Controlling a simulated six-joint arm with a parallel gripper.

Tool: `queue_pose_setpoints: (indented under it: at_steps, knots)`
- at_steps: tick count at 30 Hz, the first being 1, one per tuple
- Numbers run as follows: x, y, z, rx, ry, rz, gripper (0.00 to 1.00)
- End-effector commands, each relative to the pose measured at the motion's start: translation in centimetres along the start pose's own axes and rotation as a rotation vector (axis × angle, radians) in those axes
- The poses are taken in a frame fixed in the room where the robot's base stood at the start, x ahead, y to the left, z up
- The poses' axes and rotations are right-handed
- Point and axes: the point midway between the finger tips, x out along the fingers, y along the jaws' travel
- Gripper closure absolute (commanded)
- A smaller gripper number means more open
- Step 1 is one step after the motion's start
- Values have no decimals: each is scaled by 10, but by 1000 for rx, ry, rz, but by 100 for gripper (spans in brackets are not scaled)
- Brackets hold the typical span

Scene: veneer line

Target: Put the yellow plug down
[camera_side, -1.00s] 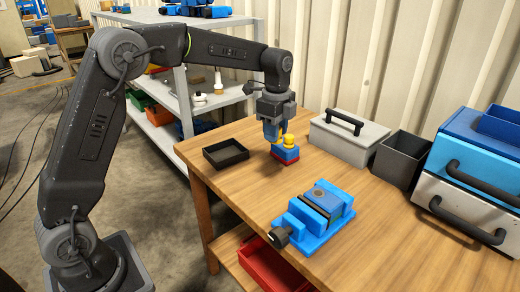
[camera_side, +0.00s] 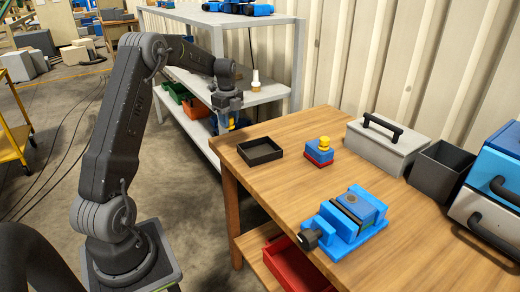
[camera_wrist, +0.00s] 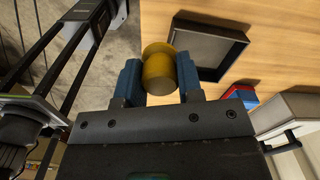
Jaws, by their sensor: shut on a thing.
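In the wrist view the yellow plug (camera_wrist: 160,70), a short stubby cylinder, sits between the two blue fingers of my gripper (camera_wrist: 160,82), which is shut on it. In the side view my gripper (camera_side: 228,122) hangs left of the table's edge, in front of the shelf. Only a small bit of the held plug (camera_side: 231,125) shows there. A red and blue block (camera_side: 319,156) with another yellow piece (camera_side: 325,143) on top stands on the table. A shallow black tray (camera_side: 260,151) lies at the table's left corner, right of my gripper; it also shows in the wrist view (camera_wrist: 235,53).
A blue vise (camera_side: 345,222) stands at the table's front. A grey toolbox (camera_side: 385,147), a dark open bin (camera_side: 440,170) and a blue and white drawer case (camera_side: 490,185) line the back right. A grey shelf (camera_side: 262,95) stands behind my gripper. Bare wood surrounds the block.

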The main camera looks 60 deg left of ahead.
Motion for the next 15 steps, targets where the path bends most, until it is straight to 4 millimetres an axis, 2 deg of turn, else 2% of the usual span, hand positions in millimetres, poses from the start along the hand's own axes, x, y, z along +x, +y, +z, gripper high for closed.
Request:
queue_pose_setpoints:
  at_steps: [9, 15]
  knots:
    - [42, -48, -53, 5, 0, 1, 88]
    - [59, -67, -74, 1, 0, 0, 88]
